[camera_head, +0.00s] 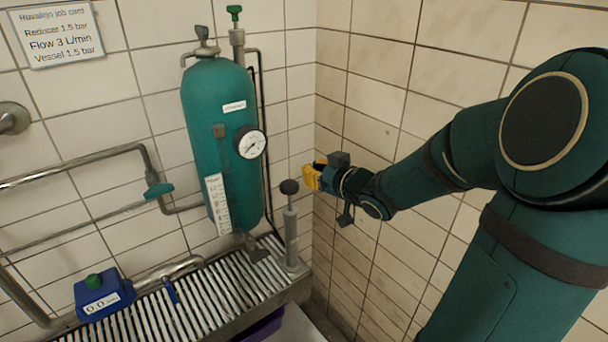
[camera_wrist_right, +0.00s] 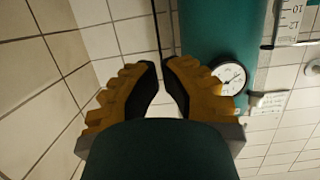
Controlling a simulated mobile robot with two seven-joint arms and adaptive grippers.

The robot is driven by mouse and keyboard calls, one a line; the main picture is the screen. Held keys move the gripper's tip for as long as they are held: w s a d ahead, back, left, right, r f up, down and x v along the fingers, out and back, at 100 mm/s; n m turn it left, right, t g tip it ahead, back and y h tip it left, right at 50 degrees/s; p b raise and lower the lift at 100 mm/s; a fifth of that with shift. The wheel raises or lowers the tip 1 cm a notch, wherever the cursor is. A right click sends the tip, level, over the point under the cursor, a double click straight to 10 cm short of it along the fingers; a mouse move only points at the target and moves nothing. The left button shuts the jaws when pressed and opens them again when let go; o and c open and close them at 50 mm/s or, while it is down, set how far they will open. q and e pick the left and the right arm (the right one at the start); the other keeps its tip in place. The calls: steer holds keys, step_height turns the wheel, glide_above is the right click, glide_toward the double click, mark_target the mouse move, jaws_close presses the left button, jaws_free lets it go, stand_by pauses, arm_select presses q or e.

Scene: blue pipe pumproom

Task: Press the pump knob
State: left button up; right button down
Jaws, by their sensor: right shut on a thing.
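The pump knob (camera_head: 289,187) is a dark round knob on top of a slim grey upright pump (camera_head: 291,238) at the right end of the slatted grating. My right gripper (camera_head: 310,178) has yellow fingers and comes in from the right, just right of the knob in the head view. In the right wrist view the fingers (camera_wrist_right: 162,70) are drawn close, with a narrow gap at the tips. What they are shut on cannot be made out. The knob is not seen in that view. My left gripper is not in view.
A green vessel (camera_head: 217,150) with a round gauge (camera_head: 250,143) stands left of the pump. Pipes (camera_head: 75,171) run along the left wall. A blue box (camera_head: 103,296) with a green button sits on the grating (camera_head: 205,300). Tiled walls meet behind the pump.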

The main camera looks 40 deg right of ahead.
steer(key=b, duration=0.2)
glide_above(293, 184)
steer(key=f, duration=0.2)
steer(key=shift+w+f, duration=0.2)
steer(key=shift+f, duration=0.1)
steer(key=f, duration=0.2)
steer(key=shift+s+f+b, duration=0.2)
steer(key=shift+f+b, duration=0.1)
steer(key=shift+f, duration=0.6)
